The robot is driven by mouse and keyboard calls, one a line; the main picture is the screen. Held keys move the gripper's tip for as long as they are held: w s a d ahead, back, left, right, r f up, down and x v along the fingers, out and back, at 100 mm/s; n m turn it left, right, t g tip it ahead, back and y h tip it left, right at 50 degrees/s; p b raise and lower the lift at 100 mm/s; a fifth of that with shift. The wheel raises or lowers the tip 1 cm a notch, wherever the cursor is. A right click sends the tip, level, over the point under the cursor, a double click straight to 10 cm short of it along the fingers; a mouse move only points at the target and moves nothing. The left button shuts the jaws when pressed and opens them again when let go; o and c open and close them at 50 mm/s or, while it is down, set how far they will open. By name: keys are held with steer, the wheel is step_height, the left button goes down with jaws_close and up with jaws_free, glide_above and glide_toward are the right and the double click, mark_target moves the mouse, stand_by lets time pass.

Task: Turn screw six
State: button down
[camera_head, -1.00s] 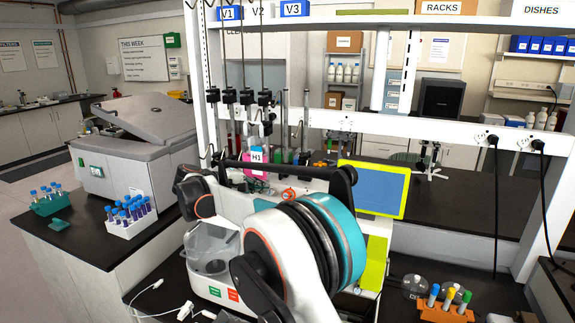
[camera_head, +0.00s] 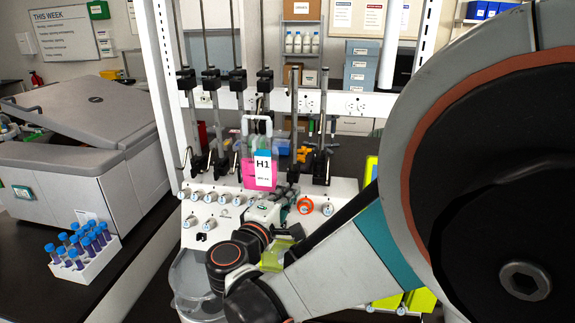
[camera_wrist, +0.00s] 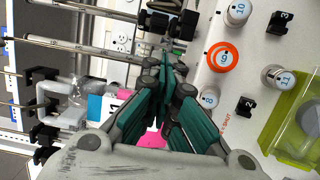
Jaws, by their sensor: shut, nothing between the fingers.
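The cell processor's white panel (camera_head: 342,190) carries a row of small round knobs, or screws (camera_head: 223,199). Their numbers are too small to read in the head view, so I cannot tell which is six. In the wrist view I see a knob marked 10 (camera_wrist: 237,12), an orange-ringed knob (camera_wrist: 222,57) and a knob that seems marked 8 (camera_wrist: 209,98), beside the fingers. My gripper (camera_wrist: 165,68) has teal fingers that come together at the tips, holding nothing. In the head view my gripper (camera_head: 288,193) is over the panel, left of the orange-ringed knob, hiding part of the row.
A pink bag labelled H1 (camera_head: 262,172) hangs just behind the knob row. Black clamps (camera_head: 238,78) on vertical rods stand behind it. A rack of blue-capped tubes (camera_head: 85,255) and a grey centrifuge (camera_head: 75,145) are at the left. Black switches (camera_wrist: 277,22) sit near the knobs.

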steer(key=x, duration=0.9)
steer(key=shift+w+d+b, duration=0.25)
steer(key=shift+d+b, duration=0.05)
steer(key=shift+b, duration=0.1)
steer(key=shift+s+d+f+n+b, duration=0.1)
steer(key=shift+d+f+n+b, duration=0.25)
steer(key=shift+n+b, duration=0.3)
steer(key=n+b, duration=0.1)
steer(key=n, duration=0.1)
steer(key=d+f+n+t+b, duration=0.1)
steer(key=n+b, duration=0.1)
steer(key=n, duration=0.2)
steer(key=n+t+b, duration=0.1)
steer(key=n, duration=0.1)
steer(key=d+n+y+b, duration=0.1)
steer(key=n, duration=0.1)
steer(key=shift+s+d+f+n+t, duration=0.1)
steer(key=shift+s+f+n+t, duration=0.1)
steer(key=shift+f+n+t, duration=0.1)
steer(key=shift+b, duration=0.3)
steer(key=shift+d, duration=0.15)
